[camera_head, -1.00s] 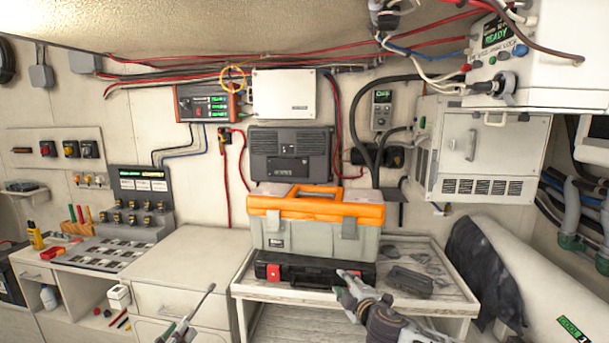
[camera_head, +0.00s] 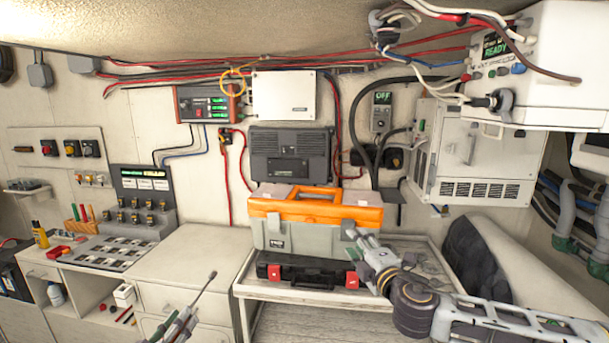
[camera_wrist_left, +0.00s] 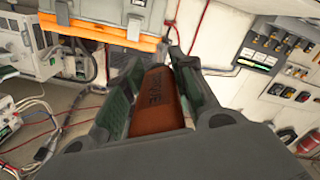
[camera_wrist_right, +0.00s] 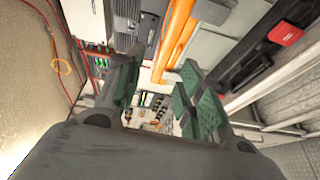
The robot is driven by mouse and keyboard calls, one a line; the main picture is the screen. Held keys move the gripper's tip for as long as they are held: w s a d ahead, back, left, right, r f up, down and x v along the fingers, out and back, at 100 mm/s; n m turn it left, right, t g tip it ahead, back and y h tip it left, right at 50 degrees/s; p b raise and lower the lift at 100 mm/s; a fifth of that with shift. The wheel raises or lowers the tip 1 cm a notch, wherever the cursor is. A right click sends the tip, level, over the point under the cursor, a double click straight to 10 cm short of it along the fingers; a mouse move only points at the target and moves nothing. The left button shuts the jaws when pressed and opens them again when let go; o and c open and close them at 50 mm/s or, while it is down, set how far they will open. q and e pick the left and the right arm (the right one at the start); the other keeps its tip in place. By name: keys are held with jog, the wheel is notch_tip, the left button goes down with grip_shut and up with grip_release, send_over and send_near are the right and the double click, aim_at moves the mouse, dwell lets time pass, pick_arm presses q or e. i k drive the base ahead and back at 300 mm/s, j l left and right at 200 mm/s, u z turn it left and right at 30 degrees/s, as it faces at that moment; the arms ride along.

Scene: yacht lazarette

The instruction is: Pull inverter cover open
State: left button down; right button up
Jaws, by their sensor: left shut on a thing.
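The inverter cover looks like the white panel (camera_head: 497,158) with a handle (camera_head: 467,149) and vent slots, on the wall cabinet at right in the head view. It appears shut. My right gripper (camera_head: 358,242) is open and empty, below and left of the cover, by the toolbox's right end. It also shows in the right wrist view (camera_wrist_right: 155,100). My left gripper (camera_head: 178,327) is low at the front, far from the cover. It is shut on a brown-red handled tool (camera_wrist_left: 158,100) with a thin shaft (camera_head: 200,288) pointing up.
An orange and grey toolbox (camera_head: 311,237) stands on a black case (camera_head: 290,274) on the tray-topped bench (camera_head: 262,290). Above the cover, a white unit (camera_head: 555,60) reading READY overhangs with loose cables. A small panel (camera_head: 381,98) shows OFF. A dark bag-like shape (camera_head: 470,252) lies below the cover.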

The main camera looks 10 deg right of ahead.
aim_at(289, 169)
jog(key=i+j, duration=0.1)
jog(key=i, duration=0.65)
jog(key=i+j, duration=0.15)
jog(key=i, duration=0.55)
